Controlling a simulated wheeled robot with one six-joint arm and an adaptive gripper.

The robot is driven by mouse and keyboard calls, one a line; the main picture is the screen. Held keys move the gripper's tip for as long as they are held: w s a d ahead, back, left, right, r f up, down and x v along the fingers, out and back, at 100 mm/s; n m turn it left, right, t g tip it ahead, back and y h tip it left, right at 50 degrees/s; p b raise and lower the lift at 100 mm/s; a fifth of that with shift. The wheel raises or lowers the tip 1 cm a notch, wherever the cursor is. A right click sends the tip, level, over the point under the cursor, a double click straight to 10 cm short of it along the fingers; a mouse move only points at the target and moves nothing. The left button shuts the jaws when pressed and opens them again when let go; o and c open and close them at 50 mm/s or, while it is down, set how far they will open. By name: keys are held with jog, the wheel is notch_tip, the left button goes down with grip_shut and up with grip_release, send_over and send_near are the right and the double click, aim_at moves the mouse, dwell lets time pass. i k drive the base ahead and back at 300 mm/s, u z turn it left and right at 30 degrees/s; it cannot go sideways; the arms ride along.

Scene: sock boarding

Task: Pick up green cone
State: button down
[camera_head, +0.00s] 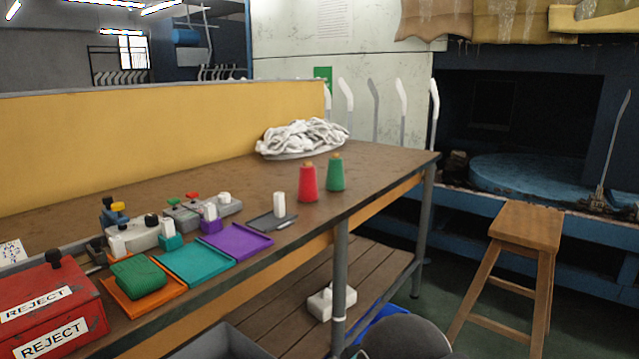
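The green cone (336,173) is a spool of green thread with a tan tip. It stands upright on the brown table (378,164), near its right front edge. A similar red cone (308,183) stands upright just left of it and slightly nearer, with a small gap between them. Nothing covers the green cone. My gripper is not in view.
A plate of white socks (302,137) lies behind the cones. A dark tray with a white cylinder (279,205), purple (237,242) and teal trays, a green bundle (138,277) and a red REJECT box (50,312) stand leftward. A wooden stool (527,226) stands right.

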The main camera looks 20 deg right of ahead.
aim_at(334, 178)
jog(key=z, duration=2.1)
jog(key=i, duration=1.5)
jog(key=u, duration=3.7)
